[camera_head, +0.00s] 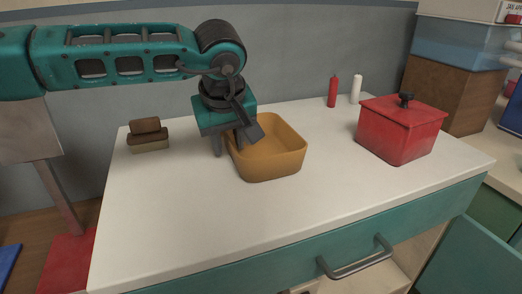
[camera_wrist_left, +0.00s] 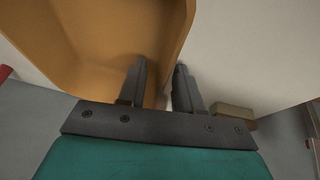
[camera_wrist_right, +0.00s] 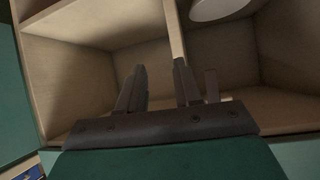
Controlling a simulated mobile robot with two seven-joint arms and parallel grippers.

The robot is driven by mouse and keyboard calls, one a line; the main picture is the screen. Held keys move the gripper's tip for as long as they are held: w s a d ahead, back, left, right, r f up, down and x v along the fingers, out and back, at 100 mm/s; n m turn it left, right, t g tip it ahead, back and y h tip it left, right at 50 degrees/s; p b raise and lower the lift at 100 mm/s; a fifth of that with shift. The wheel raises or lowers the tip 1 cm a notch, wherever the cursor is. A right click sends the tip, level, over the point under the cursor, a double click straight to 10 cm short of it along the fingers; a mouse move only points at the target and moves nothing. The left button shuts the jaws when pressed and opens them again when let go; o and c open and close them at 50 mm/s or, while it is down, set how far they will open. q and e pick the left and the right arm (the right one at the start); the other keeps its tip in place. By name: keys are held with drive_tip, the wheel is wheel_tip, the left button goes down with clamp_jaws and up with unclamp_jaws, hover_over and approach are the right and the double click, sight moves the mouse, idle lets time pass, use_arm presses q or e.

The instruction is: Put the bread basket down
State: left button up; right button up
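The bread basket (camera_head: 268,162) is an orange-tan open tub with rounded corners. It looks upright and empty on the white counter, near the middle; I see no clear gap under it. My left gripper (camera_head: 229,147) reaches down at its left rim. In the left wrist view the basket (camera_wrist_left: 95,45) fills the upper left. There my left gripper (camera_wrist_left: 162,70) has one finger inside the basket wall and one outside, with a visible space between the fingers. My right gripper (camera_wrist_right: 160,68) is open and empty in front of wooden shelf compartments.
A red lidded box (camera_head: 400,135) stands at the right of the counter (camera_head: 190,220). A red bottle (camera_head: 332,91) and a white bottle (camera_head: 356,90) stand at the back. A brown-and-tan block (camera_head: 147,136) lies at the back left. The counter's front left is clear.

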use_arm(q)
drive_tip(key=shift+f, duration=0.25)
idle(0.4)
drive_tip(key=shift+c, duration=0.3)
clamp_jaws()
